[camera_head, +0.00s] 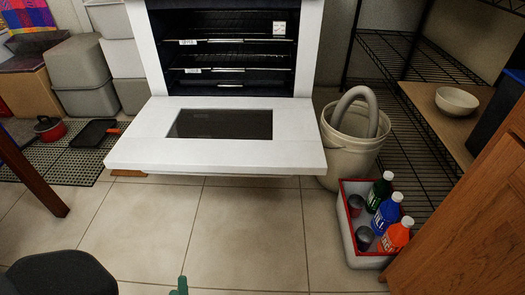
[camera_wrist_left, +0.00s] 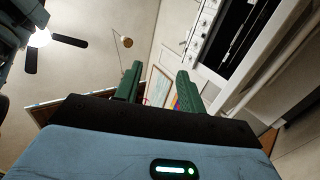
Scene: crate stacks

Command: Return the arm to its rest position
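My left gripper shows in the left wrist view (camera_wrist_left: 158,85) with its two green fingers apart and nothing between them. In the head view only a green fingertip of my left gripper (camera_head: 180,286) shows at the bottom edge, above the tiled floor. A dark part of my own arm is in the bottom left corner of the head view. My right gripper is in neither view.
An oven with its white door (camera_head: 215,154) lowered stands ahead. A beige bucket (camera_head: 345,155) and a crate (camera_head: 351,240) with bottles are at right, near a wooden cabinet (camera_head: 465,235). Grey bins (camera_head: 80,65) stand at left. The tiled floor (camera_head: 240,230) between is clear.

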